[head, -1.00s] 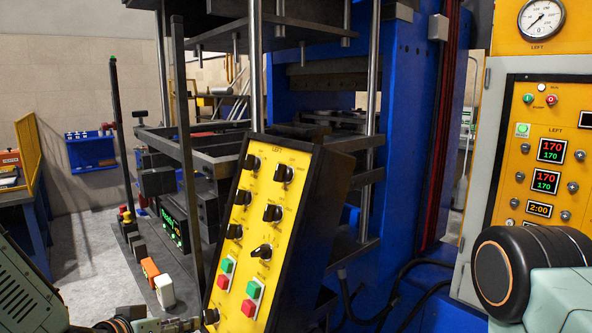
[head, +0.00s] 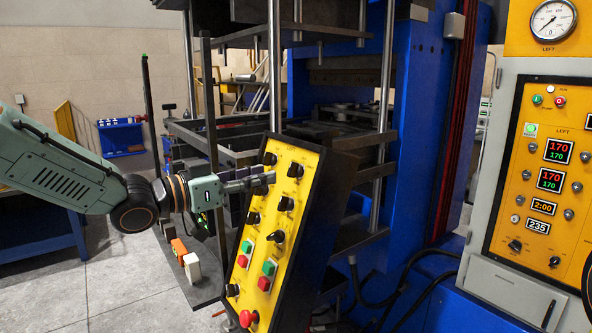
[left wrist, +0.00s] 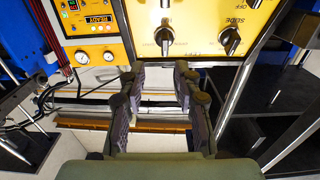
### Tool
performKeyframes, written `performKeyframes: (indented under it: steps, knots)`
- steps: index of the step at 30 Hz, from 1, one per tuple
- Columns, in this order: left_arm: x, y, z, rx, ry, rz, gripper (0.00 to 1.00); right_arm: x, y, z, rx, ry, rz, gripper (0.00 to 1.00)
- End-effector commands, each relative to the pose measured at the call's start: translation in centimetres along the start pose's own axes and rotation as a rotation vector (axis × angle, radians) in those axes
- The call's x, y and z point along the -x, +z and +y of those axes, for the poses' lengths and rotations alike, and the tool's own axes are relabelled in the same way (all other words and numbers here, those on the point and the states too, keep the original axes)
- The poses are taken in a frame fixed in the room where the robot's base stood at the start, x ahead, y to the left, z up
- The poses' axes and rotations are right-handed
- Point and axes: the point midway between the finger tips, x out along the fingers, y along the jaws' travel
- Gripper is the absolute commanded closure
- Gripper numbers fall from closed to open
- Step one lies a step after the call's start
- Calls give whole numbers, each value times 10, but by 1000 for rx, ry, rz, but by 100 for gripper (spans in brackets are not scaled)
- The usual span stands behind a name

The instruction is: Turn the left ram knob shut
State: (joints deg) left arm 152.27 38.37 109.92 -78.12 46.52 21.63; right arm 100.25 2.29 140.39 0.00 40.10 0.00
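The tilted yellow control panel (head: 262,240) carries two columns of black knobs. Its labels are too small to read in the head view, so I cannot tell which is the left ram knob. My left gripper (head: 268,182) reaches in from the left, its fingertips in front of the panel's upper left part, hiding some of it. In the left wrist view the fingers (left wrist: 158,92) stand apart with nothing between them. Beyond the fingertips show two black knobs, one at left (left wrist: 164,36) and one at right (left wrist: 231,40), the right one beside an upside-down "SLIDE" label. My right gripper is out of view.
The blue press frame (head: 415,150) and its steel columns stand behind the panel. A yellow cabinet (head: 545,200) with displays and a gauge is at the right. Red and green buttons (head: 268,267) sit low on the panel. Open floor (head: 120,280) lies at lower left.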

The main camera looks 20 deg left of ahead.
Motion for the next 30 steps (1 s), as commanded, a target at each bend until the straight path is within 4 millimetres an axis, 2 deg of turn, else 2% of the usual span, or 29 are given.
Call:
performKeyframes:
  steps: [5,18,24,30]
  knots:
    - [-13,1,-3,-1,-3,-6,67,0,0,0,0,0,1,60]
    - [-64,1,1,0,-1,-4,67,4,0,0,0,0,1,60]
    - [-74,1,3,1,1,-2,67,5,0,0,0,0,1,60]
    - [-75,1,3,2,0,-1,67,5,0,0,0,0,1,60]
